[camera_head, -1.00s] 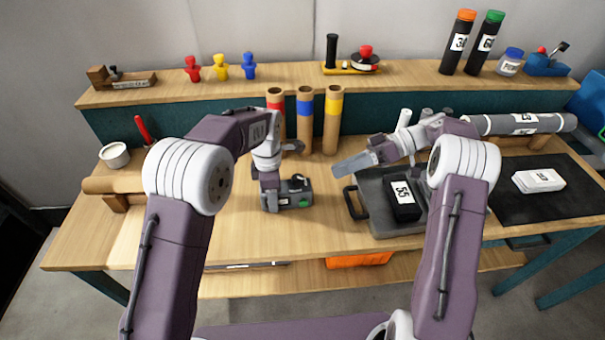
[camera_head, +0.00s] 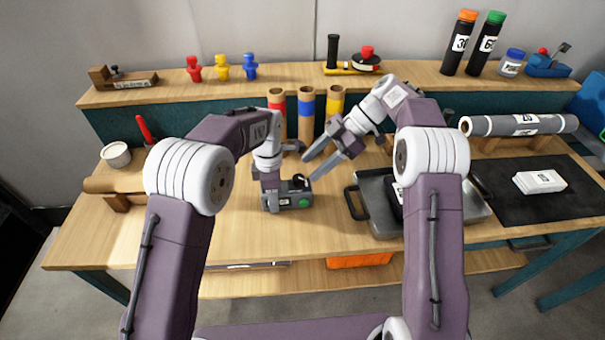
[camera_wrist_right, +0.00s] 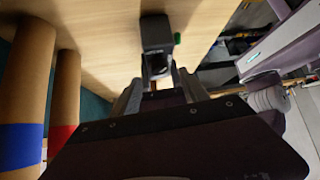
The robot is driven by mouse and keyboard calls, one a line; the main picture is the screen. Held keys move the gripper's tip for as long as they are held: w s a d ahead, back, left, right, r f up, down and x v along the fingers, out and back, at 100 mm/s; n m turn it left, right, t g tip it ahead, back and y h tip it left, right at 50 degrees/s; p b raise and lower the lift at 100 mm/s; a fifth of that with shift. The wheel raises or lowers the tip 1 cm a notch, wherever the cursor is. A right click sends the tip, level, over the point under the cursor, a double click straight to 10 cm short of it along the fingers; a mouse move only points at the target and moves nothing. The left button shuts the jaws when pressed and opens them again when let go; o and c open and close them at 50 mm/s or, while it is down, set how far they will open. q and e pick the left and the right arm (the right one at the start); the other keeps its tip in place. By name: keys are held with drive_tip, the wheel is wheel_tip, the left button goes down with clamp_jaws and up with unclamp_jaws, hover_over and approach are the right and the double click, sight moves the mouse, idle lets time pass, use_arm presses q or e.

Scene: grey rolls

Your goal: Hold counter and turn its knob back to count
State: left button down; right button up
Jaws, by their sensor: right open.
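The counter (camera_head: 293,200) is a small dark grey box with a green button and a dark knob (camera_head: 300,181) on top. It stands on the bench left of centre. My left gripper (camera_head: 270,196) reaches down over its left end, with a finger against the box; the other finger is hidden. My right gripper (camera_head: 313,168) is open and empty, just above and right of the counter, fingers pointing down-left towards the knob. In the right wrist view the counter (camera_wrist_right: 156,33) is ahead at the top, with its knob (camera_wrist_right: 157,66) between the open fingers (camera_wrist_right: 160,88).
Cardboard rolls with red, blue (camera_head: 305,108) and yellow bands stand just behind the counter. A grey tray (camera_head: 377,211) with a black handle lies to the right. The bench in front of the counter is clear.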

sight(299, 178)
drive_tip(key=x, duration=0.4)
drive_tip(key=shift+a+f, duration=0.3)
clamp_jaws()
drive_tip(key=shift+m+t, duration=0.3)
drive_tip(key=shift+m, duration=0.1)
drive_tip(key=m+t, duration=0.2)
drive_tip(key=m, duration=0.1)
drive_tip(key=m+t, duration=0.1)
drive_tip(key=shift+s+m+t, duration=0.3)
drive_tip(key=shift+m, duration=0.1)
drive_tip(key=shift+s+a+m+t+h, duration=0.1)
drive_tip(key=shift+m+t+h, duration=0.45)
drive_tip(key=shift+m+t, duration=0.55)
drive_tip(key=shift+s+a+m+t+h, duration=0.1)
drive_tip(key=shift+m+t+h, duration=0.55)
drive_tip(key=shift+m, duration=0.85)
use_arm(q)
drive_tip(key=shift+d, duration=0.1)
use_arm(e)
drive_tip(key=shift+d, duration=0.1)
